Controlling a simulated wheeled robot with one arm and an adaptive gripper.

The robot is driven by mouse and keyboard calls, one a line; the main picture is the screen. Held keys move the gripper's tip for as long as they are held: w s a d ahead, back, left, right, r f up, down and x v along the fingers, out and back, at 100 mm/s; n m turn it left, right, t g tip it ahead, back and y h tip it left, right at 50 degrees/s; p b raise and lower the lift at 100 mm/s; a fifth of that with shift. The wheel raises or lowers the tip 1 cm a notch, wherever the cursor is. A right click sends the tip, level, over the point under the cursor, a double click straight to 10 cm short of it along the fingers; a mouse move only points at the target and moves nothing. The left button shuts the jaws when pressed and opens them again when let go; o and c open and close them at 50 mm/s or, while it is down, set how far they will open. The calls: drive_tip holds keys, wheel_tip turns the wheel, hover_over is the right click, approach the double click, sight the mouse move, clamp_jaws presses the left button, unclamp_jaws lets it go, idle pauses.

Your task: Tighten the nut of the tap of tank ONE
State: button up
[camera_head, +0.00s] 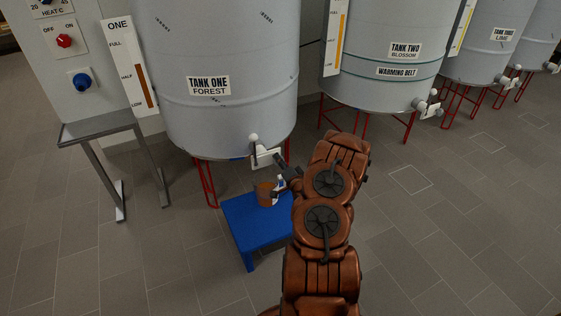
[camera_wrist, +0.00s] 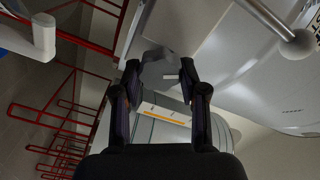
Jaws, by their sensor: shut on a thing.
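Tank ONE (camera_head: 228,118), a pale grey drum labelled FOREST, stands at centre-left in the head view. Its white tap (camera_head: 266,155) sticks out low on the front, with a round knob on its lever; the knob (camera_wrist: 300,45) also shows in the wrist view. My gripper (camera_head: 281,173) is at the tap, partly hidden by my arm. In the wrist view my gripper (camera_wrist: 160,74) has its two fingers around a grey nut (camera_wrist: 157,70), shut on it. The nut is too small to make out in the head view.
A blue stool (camera_head: 238,222) under the tap bears an amber jar (camera_head: 265,194). Tank TWO (camera_head: 375,85) and further tanks stand to the right on red legs. A grey metal table (camera_head: 95,124) and a control panel (camera_head: 62,58) are at left. The floor in front is clear.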

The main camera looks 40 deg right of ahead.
drive_tip(key=m, duration=0.5)
drive_tip(key=shift+f+m, duration=0.15)
drive_tip(key=shift+m, duration=0.25)
idle(0.4)
drive_tip(key=o, duration=1.1)
drive_tip(key=shift+o, duration=0.2)
drive_tip(key=shift+s, duration=0.1)
drive_tip(key=v, duration=1.2)
